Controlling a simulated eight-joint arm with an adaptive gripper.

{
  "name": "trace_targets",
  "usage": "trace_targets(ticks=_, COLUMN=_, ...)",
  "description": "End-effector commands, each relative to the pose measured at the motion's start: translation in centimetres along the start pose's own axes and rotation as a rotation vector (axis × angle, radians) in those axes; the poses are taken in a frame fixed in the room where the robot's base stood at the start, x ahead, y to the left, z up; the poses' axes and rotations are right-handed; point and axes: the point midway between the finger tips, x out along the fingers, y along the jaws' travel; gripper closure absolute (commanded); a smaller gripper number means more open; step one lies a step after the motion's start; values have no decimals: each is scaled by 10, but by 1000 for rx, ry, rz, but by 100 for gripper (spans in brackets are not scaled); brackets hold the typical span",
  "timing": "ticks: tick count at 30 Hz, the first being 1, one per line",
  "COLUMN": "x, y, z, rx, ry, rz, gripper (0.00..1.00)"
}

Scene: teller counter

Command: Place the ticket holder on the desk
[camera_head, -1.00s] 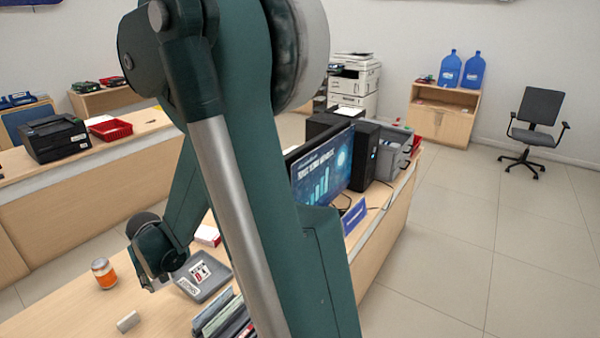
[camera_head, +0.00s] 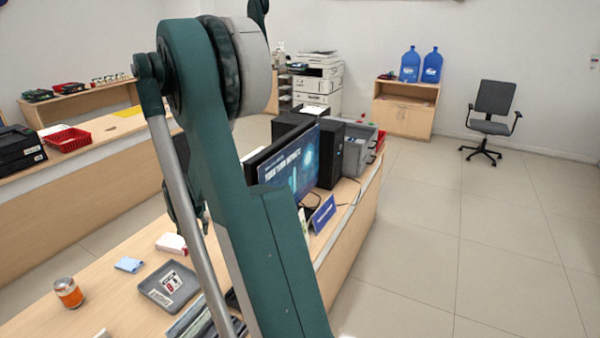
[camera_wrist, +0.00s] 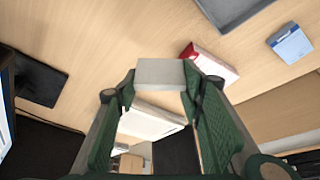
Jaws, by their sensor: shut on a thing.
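My gripper (camera_wrist: 159,84) shows in the wrist view with its two green fingers shut on a pale grey block, which I take to be the ticket holder (camera_wrist: 160,71). Its broad face shows between the fingertips. It is held over the wooden desk (camera_wrist: 120,30); whether it touches the desk I cannot tell. In the head view the desk (camera_head: 118,300) runs along the front, and my arm hides the gripper and the held block there.
On the desk are a grey tray (camera_head: 150,297) with cards, a light-blue box (camera_head: 130,264), a white-and-red box (camera_head: 172,243), an orange can (camera_head: 68,292) and a monitor (camera_head: 292,165). Bare desk surrounds the can.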

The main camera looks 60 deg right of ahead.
Motion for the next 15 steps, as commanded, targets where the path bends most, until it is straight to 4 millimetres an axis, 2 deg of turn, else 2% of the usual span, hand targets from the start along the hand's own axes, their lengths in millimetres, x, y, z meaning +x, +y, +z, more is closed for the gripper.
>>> trace_targets(ticks=1, x=5, y=16, z=-12, rx=29, ry=1, rz=12, gripper=76)
trace_targets(ticks=6, x=18, y=63, z=-43, rx=117, ry=2, rz=48, gripper=76)
trace_targets(ticks=15, x=38, y=142, z=-85, rx=254, ry=6, rz=104, gripper=76)
